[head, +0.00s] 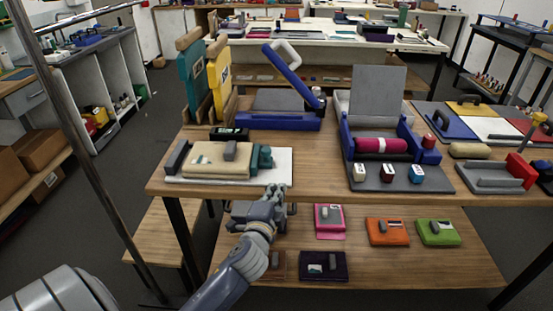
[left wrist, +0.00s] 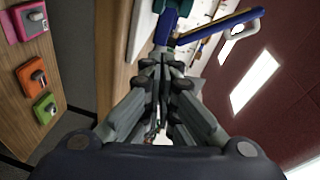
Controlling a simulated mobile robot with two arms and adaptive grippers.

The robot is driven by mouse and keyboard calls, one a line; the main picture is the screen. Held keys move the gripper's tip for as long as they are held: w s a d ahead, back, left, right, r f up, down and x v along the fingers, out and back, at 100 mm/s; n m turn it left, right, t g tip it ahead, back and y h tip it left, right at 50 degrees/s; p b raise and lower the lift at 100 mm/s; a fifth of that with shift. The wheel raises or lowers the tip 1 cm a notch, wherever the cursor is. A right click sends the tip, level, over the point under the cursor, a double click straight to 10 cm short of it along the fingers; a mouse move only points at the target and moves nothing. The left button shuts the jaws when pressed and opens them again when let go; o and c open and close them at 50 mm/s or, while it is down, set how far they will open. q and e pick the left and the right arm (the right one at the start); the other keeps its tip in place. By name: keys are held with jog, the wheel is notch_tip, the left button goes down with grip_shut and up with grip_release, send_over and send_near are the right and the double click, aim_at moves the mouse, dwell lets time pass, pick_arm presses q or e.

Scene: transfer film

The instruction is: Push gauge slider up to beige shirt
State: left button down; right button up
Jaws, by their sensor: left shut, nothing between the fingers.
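The beige shirt (head: 208,164) lies folded on a white board (head: 225,182) at the left front of the table, with a small grey piece (head: 230,150) on top. A teal block (head: 262,158), which looks like the gauge slider, stands at the shirt's right side; I cannot tell whether they touch. A grey upright block (head: 177,157) is at the shirt's left side. My left gripper (head: 276,191) is shut and empty at the table's front edge, just in front of the board's right corner. Its closed fingers also show in the left wrist view (left wrist: 161,62). My right gripper is out of view.
A blue press (head: 282,120) with a raised handle stands behind the board. Another blue machine (head: 385,170) with a pink roll is to the right. The tabletop between the board and that machine is clear. Pink (head: 329,221), orange and green items lie on the lower shelf.

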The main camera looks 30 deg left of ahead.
aim_at(270, 152)
pick_arm(q)
jog(key=shift+m+t, duration=0.7)
jog(key=shift+m, duration=0.2)
jog(key=x, duration=0.4)
jog(key=r+p+x, duration=0.1)
jog(key=x, duration=0.2)
jog(key=r+x, duration=0.1)
jog(key=x, duration=0.3)
jog(key=shift+w, duration=0.45)
jog(key=a, duration=0.1)
jog(key=a+p, duration=0.1)
jog(key=a, duration=0.1)
jog(key=shift+s+a+f, duration=0.1)
jog(key=shift+s+f, duration=0.1)
jog(key=shift+a+f, duration=0.1)
jog(key=shift+a, duration=0.25)
jog(key=shift+s+a+p, duration=0.2)
jog(key=shift+s+a, duration=0.2)
jog(key=shift+a, duration=0.2)
jog(key=shift+s+a+p, duration=0.15)
jog(key=shift+s+a, duration=0.25)
jog(key=shift+a, duration=0.25)
jog(key=shift+w+d, duration=0.1)
jog(key=shift+d, duration=0.05)
